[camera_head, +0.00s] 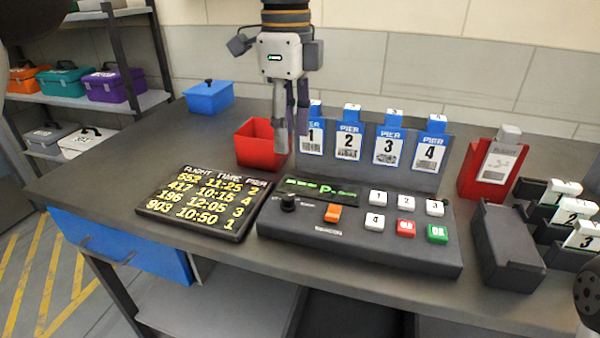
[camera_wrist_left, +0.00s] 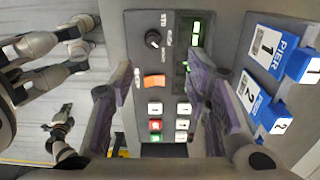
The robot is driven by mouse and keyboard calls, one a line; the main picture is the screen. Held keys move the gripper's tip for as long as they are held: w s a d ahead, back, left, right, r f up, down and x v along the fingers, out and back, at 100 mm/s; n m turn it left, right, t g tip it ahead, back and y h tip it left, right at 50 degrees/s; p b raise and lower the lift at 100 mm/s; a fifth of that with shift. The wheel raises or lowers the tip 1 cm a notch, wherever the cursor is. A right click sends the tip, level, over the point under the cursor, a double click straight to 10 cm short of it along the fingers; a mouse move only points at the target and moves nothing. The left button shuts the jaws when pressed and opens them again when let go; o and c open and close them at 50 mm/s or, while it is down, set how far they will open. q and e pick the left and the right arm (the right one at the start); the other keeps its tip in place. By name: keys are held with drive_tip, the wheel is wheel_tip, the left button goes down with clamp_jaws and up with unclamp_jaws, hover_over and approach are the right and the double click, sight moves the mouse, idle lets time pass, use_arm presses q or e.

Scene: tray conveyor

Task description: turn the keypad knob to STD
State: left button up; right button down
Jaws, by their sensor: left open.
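The keypad console (camera_head: 360,235) lies on the counter, with a small black knob (camera_head: 288,203) at its left end. The knob also shows in the left wrist view (camera_wrist_left: 153,39), beside a printed STD label (camera_wrist_left: 163,18) and other labels too small to read surely. Its pointer setting is hard to make out. My left gripper (camera_head: 291,128) hangs above and behind the knob, open and apart from it, fingers pointing down. Its two fingers frame the console in the wrist view. My right gripper seems to show at the left of that view (camera_wrist_left: 60,132), its jaws unclear.
An orange switch (camera_head: 333,213) and several keys sit beside the knob. A flight board (camera_head: 205,203) lies to the left. A red bin (camera_head: 258,148) and the pier card stand (camera_head: 400,178) are close behind. A dark tray (camera_head: 508,248) is to the right.

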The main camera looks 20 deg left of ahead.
sight(288, 196)
use_arm(q)
drive_tip(key=f, duration=0.7)
drive_tip(key=s+f, duration=0.1)
drive_tip(key=f, duration=0.3)
drive_tip(key=shift+s+f, duration=0.1)
drive_tip(key=shift+f, duration=0.25)
clamp_jaws()
